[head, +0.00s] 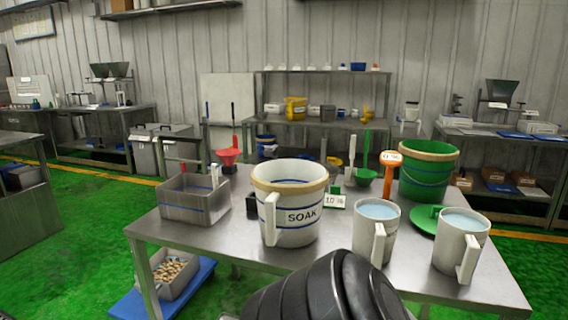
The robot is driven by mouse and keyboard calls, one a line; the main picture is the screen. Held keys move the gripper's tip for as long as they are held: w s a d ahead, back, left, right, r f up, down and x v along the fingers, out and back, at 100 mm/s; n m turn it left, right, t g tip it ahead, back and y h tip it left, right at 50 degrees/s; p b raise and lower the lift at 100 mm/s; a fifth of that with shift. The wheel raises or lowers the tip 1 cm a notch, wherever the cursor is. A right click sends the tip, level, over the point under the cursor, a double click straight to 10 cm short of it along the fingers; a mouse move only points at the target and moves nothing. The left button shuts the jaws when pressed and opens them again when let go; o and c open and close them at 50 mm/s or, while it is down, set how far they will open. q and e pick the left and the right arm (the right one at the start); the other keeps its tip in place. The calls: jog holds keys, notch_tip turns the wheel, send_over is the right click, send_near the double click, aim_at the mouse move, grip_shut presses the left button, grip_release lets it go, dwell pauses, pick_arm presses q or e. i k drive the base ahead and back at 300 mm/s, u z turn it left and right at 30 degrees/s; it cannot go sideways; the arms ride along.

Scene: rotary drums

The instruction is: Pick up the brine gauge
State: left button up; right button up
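An orange device with a round white face (389,176), which looks like the brine gauge, stands upright on the steel table (340,254), left of the green bucket. Its face carries a "%" reading that is too small to read surely. A small sign reading "10 %" (334,201) stands in a green holder beside the white SOAK tub (290,212). Neither of my grippers shows. A black rounded part, seemingly of my own arm, fills the bottom middle and hides the table's front edge there.
Two water-filled jugs (374,238) (460,249) stand at the front right, near a green lid (428,219). The green bucket (427,175) stands behind. A steel bin (194,200) is at the left. Below, a tray of pale pieces (172,272) sits on a blue board.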

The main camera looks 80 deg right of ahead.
aim_at(392, 159)
jog(key=k, duration=0.55)
jog(key=z, duration=0.95)
